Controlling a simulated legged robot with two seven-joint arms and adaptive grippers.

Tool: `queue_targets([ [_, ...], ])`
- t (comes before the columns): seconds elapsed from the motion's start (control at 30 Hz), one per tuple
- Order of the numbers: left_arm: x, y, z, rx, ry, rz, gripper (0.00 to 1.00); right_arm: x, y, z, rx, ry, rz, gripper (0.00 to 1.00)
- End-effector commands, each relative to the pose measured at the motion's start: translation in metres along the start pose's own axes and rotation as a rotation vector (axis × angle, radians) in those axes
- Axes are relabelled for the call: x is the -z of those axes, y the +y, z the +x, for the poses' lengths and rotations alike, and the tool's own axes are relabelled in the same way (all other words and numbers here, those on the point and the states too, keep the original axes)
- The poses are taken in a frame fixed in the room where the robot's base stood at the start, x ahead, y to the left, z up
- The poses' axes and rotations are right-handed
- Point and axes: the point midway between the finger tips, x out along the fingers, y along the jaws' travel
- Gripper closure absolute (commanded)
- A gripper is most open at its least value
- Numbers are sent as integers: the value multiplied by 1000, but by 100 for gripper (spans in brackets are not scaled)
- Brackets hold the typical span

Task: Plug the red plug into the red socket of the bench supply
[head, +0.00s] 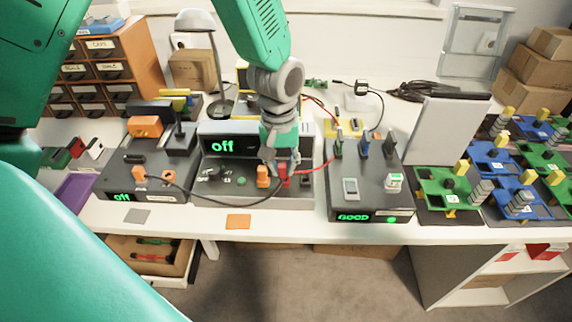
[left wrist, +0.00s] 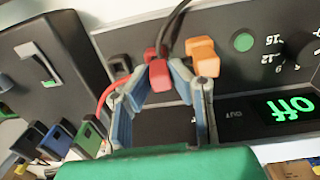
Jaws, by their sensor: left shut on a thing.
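The bench supply (head: 210,188) stands mid-bench, its display reading "off"; the display also shows in the left wrist view (left wrist: 290,108). My left gripper (head: 280,164) is over its sloping panel, its fingers shut on the red plug (head: 285,172). In the left wrist view the red plug (left wrist: 157,68) sits between the fingertips (left wrist: 158,78), close to the panel. The red socket is hidden behind plug and fingers, and I cannot tell whether the plug is in it. An orange plug (head: 263,176) stands at the panel beside the red one, also in the wrist view (left wrist: 203,56). My right gripper is out of view.
A dark tester (head: 368,180) reading "GOOD" is to the right, with a red lead reaching toward it. A second dark unit (head: 115,180) reading "off" is to the left. A black cable (head: 215,204) loops across the supply's front. An orange card (head: 238,221) lies at the bench edge.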

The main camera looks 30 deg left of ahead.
Motion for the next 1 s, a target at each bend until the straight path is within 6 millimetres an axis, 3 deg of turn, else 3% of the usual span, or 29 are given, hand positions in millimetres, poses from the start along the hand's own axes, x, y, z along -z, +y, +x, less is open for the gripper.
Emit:
queue_targets([
  [1.0,-1,4,-1,102,10,1,100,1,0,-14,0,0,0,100],
])
